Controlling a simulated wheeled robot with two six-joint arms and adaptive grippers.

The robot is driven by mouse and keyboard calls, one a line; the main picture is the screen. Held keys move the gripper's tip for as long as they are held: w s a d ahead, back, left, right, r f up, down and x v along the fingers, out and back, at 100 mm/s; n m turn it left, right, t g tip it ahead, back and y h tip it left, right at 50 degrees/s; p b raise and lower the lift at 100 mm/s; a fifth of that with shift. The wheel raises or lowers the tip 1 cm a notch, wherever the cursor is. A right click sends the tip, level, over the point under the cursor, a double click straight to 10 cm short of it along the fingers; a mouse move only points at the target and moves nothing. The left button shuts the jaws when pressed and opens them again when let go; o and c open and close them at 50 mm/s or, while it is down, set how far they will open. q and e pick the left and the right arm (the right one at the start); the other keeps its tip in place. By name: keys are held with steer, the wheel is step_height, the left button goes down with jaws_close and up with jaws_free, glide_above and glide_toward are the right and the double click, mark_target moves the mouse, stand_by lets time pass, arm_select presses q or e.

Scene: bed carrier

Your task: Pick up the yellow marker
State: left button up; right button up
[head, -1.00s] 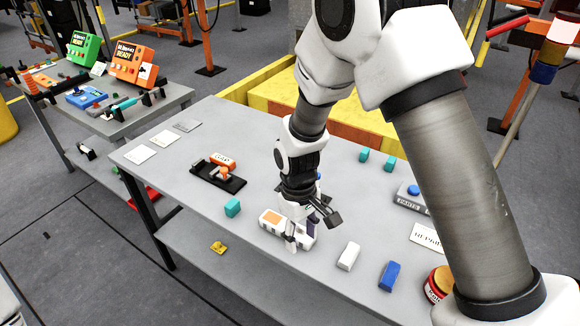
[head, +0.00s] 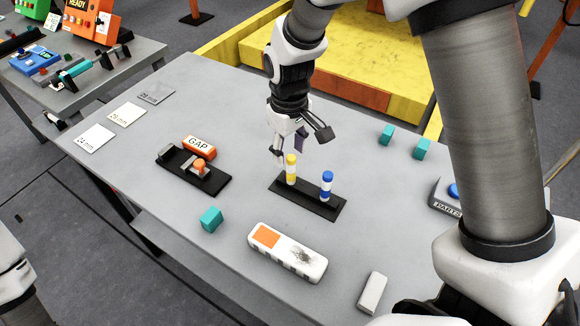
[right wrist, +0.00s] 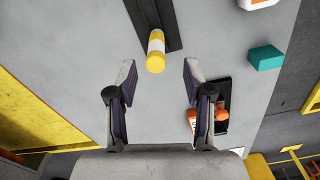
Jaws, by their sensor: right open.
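The yellow marker (head: 291,170) stands upright at the left end of a black holder (head: 318,207), with a white band around it. A blue marker (head: 326,187) stands at the holder's right end. My right gripper (head: 289,148) is open and empty, just above and behind the yellow marker in the head view. In the right wrist view the yellow marker (right wrist: 156,52) lies just beyond the two spread fingertips, roughly centred between them and not visibly touched. My left gripper is not in view.
A white eraser (head: 287,253) with an orange patch and a teal block (head: 211,219) lie in front of the holder. A black gauge stand (head: 180,172) with an orange GAP block is to its left. Two teal blocks and a parts box (head: 446,197) are right.

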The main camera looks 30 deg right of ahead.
mark_target(292, 172)
steer(key=f, duration=0.2)
steer(key=f+p, duration=0.1)
steer(key=f, duration=0.4)
steer(key=shift+s+d+f, duration=0.1)
steer(key=shift+d+f, duration=0.1)
steer(key=shift+d, duration=0.05)
steer(key=shift+f, duration=0.2)
steer(key=shift+r, duration=0.1)
jaws_close()
